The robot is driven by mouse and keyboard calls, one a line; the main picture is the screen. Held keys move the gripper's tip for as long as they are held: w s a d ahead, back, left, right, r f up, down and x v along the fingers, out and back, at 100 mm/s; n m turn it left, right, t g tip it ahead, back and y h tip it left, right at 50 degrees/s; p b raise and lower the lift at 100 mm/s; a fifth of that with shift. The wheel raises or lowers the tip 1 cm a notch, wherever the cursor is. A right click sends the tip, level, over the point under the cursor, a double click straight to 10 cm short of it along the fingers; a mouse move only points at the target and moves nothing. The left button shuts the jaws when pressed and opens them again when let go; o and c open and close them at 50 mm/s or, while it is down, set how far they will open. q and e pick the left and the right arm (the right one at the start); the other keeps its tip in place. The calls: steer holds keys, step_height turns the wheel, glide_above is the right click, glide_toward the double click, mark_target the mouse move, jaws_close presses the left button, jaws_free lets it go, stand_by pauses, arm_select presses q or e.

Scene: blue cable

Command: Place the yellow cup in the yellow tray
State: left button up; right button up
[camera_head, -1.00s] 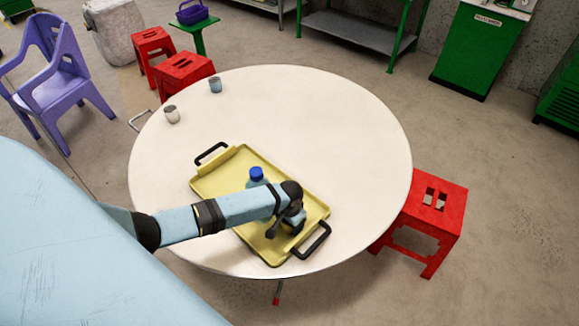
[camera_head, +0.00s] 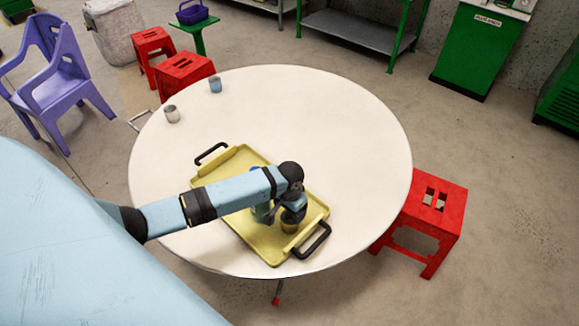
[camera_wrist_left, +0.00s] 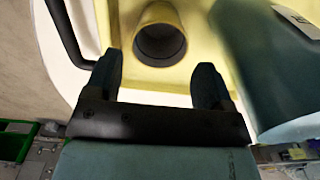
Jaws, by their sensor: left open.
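The yellow cup (camera_head: 289,226) stands upright in the yellow tray (camera_head: 225,180), near the tray's front right end. In the left wrist view the cup (camera_wrist_left: 160,35) shows its dark open mouth just beyond my fingertips. My left gripper (camera_wrist_left: 161,72) is open, with its two fingers spread and nothing between them. In the head view my left gripper (camera_head: 283,213) hangs over the tray close to the cup, partly hiding it. My right gripper is not in view.
A blue bottle (camera_wrist_left: 272,70) stands in the tray beside the cup, mostly hidden by my arm in the head view. Black tray handles (camera_head: 312,243) rise at both ends. The table's right side is clear.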

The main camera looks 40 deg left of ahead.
arm_select(q)
steer(key=s+d+t+h, duration=0.1)
steer(key=s+d, duration=0.1)
steer(key=d, duration=0.1)
steer(key=s+d+t+h, duration=0.1)
steer(key=s+d+t, duration=0.1)
steer(key=s+d, duration=0.1)
steer(key=s+d+t+h, duration=0.1)
steer(key=s+d, duration=0.2)
steer(key=shift+d+f+m+t, duration=0.15)
steer(key=shift+m+t, duration=0.15)
steer(key=shift+m, duration=0.1)
steer(key=s+d+r+t, duration=0.1)
steer(key=s+r+t, duration=0.3)
steer(key=s, duration=0.5)
steer(key=shift+s+r+t, duration=0.2)
steer(key=shift+r+t, duration=0.15)
steer(key=shift+t, duration=0.85)
